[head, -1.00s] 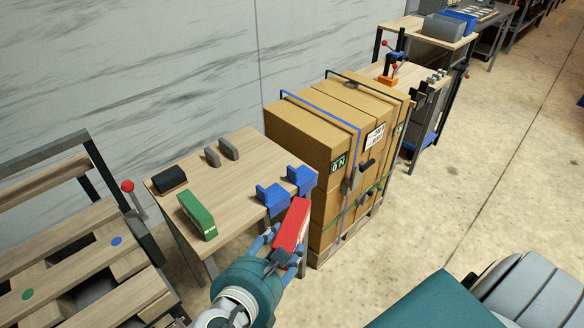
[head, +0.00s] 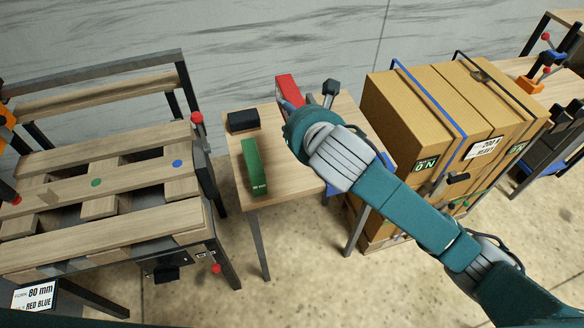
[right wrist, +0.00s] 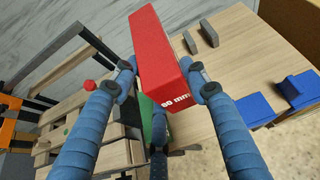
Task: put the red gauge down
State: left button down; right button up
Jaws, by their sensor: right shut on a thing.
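The red gauge (head: 288,91) is a long red block with a white "mm" label; it also shows large in the right wrist view (right wrist: 158,55). My right gripper (right wrist: 161,76) is shut on it, one blue finger on each side. In the head view my right gripper (head: 300,108) is partly hidden behind my wrist, over the far part of the small wooden table (head: 285,185). The gauge appears above the tabletop; the exact gap cannot be told. My left gripper is not in view.
A green block (head: 254,167) and a black block (head: 243,121) are on the table's left side. Two grey blocks (right wrist: 207,31) and blue holders (right wrist: 253,110) show in the wrist view. Strapped cartons (head: 410,120) stand right, a slatted bench (head: 100,205) left.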

notch_tip(320, 180, down, 20)
jog(key=shift+r, duration=0.25)
jog(key=shift+f+b, duration=0.1)
jog(key=shift+b, duration=0.2)
jog(key=o, duration=1)
jog(key=v, duration=1.2)
jog(key=shift+d, duration=0.1)
